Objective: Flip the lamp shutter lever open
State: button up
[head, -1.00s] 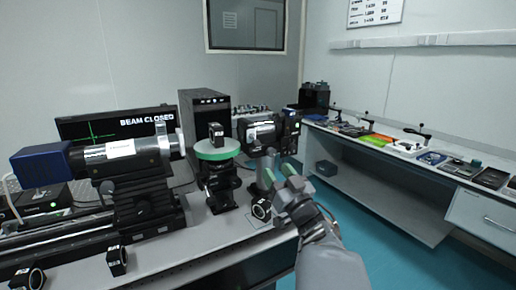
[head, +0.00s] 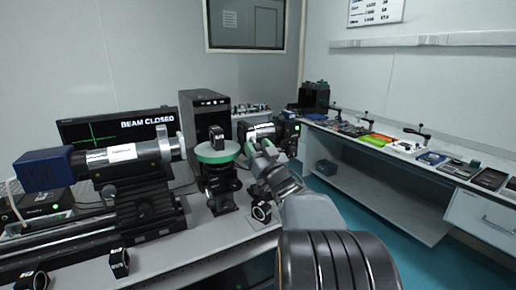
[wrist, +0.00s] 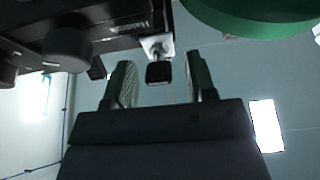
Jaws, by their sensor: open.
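The lamp (head: 261,131) stands behind the green-topped round stage, partly hidden by my gripper in the head view. In the wrist view, its dark housing (wrist: 100,38) bears white lettering and fills the upper left. The shutter lever, a small black knob (wrist: 159,73) on a pale metal mount, shows between my two fingers. My gripper (head: 259,147) is open, with a finger on each side of the knob and visible gaps. I cannot make out the lever in the head view. The monitor (head: 95,137) reads "BEAM CLOSED".
The green round stage (head: 217,152) stands close to the left of my gripper. A ring-shaped optic mount (head: 261,212) stands near the bench edge below my arm. A long barrel instrument (head: 125,155) lies further left. Open floor separates this bench from the side bench (head: 380,148).

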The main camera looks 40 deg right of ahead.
aim_at(257, 146)
jog(key=shift+c, duration=0.2)
jog(key=c, duration=0.9)
jog(key=r+g+p, duration=0.1)
jog(key=p, duration=0.3)
jog(key=shift+s+r+g, duration=0.1)
jog(key=shift+r+g, duration=0.05)
jog(key=shift+g, duration=0.15)
jog(key=r+g+p, duration=0.1)
jog(key=p, duration=0.3)
jog(key=g+p, duration=0.2)
jog(key=p, duration=0.4)
jog(key=r+g+y+p, duration=0.1)
jog(key=g+p, duration=0.1)
jog(key=p, duration=0.4)
jog(key=shift+r, duration=0.1)
jog(key=g+p, duration=0.3)
jog(key=p, duration=0.1)
jog(key=shift+w+g+y+p, duration=0.3)
jog(key=shift+g+p, duration=0.15)
jog(key=shift+g, duration=0.85)
